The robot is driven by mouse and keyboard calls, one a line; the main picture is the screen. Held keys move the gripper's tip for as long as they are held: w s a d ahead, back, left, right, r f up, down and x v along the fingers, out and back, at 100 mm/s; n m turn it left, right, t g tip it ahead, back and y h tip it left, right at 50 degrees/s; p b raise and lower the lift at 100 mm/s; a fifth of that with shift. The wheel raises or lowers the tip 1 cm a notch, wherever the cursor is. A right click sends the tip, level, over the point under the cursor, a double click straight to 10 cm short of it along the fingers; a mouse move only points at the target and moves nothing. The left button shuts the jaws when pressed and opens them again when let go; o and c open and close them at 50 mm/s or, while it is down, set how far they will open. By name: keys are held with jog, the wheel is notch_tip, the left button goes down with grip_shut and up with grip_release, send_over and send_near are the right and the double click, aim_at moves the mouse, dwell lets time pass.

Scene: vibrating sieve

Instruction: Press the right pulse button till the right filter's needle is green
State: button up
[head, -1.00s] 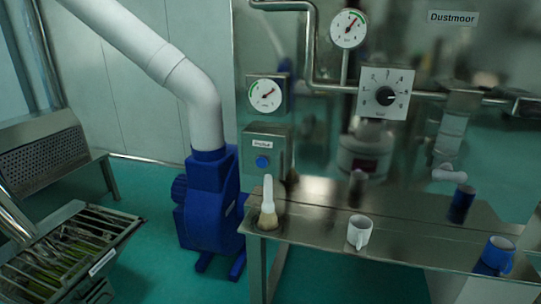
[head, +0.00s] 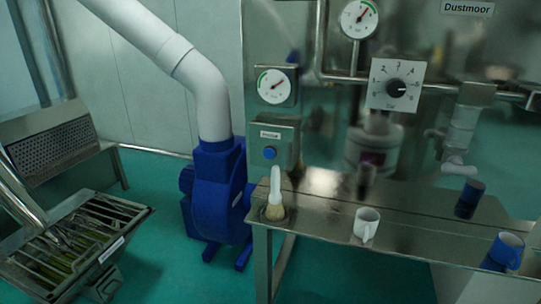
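A blue button (head: 269,153) sits on a grey metal box (head: 287,134) with a small label too blurred to read surely. Just above it, a round white gauge (head: 273,86) has a green arc on its left side; its needle points to the upper right, away from that green. A second round gauge (head: 360,18) is higher up at the top, partly cut by the frame edge; its needle points to the upper right. I cannot tell whether either gauge belongs to the right filter. My gripper is not in view.
A steel table (head: 330,205) below holds a brush (head: 275,200), a white mug (head: 366,224) and blue cups (head: 504,251). A square numbered dial (head: 396,85) is on the pipework. A blue blower (head: 217,190) and a grated tray (head: 75,245) stand left. Green floor between them is clear.

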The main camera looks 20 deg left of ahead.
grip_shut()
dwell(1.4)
